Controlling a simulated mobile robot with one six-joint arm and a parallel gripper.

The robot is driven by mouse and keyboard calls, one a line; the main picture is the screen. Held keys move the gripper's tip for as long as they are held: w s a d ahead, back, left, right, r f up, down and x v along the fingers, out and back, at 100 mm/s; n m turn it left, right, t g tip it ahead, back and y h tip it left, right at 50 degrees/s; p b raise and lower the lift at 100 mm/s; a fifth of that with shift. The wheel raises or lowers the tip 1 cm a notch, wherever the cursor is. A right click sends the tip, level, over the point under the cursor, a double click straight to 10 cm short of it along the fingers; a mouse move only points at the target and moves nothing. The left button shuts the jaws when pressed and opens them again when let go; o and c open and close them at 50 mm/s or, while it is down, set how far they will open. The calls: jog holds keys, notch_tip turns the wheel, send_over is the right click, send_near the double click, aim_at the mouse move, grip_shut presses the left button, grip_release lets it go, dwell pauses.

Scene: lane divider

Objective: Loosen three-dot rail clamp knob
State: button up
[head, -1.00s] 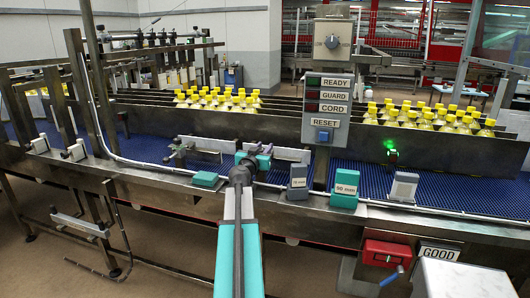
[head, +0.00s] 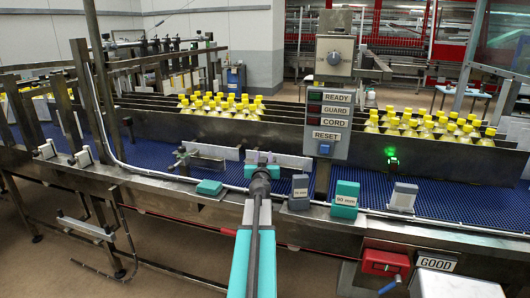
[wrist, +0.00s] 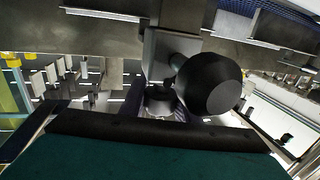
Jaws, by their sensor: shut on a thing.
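My gripper (head: 262,160) is at the front guide rail, over the near side of the blue conveyor, and is shut. In the wrist view, a black round knob (wrist: 212,85) on a grey metal bracket (wrist: 168,52) sits just beyond my teal, black-edged finger. A shorter dark cylinder (wrist: 160,100) is beside it. The jaw contact is hidden, so I cannot see exactly how the knob is gripped. No dot markings are legible. In the head view my gripper hides the clamp. A light rail plate (head: 292,161) extends right of it. Another clamp (head: 183,159) stands to the left.
A teal block (head: 209,187), a grey block (head: 299,191), a teal 50 mm block (head: 345,198) and another grey block (head: 403,196) line the front edge. The signal panel (head: 325,122) rises behind. A red box (head: 384,263) hangs front right. Yellow-capped bottles (head: 222,104) stand behind.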

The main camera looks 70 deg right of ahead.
jog(key=shift+f+t+p, duration=0.2)
jog(key=shift+t+p, duration=0.1)
jog(key=shift+p, duration=0.25)
jog(key=o, duration=1.1)
jog(key=shift+c, duration=0.2)
jog(key=shift+r, duration=0.1)
jog(key=shift+a, duration=0.2)
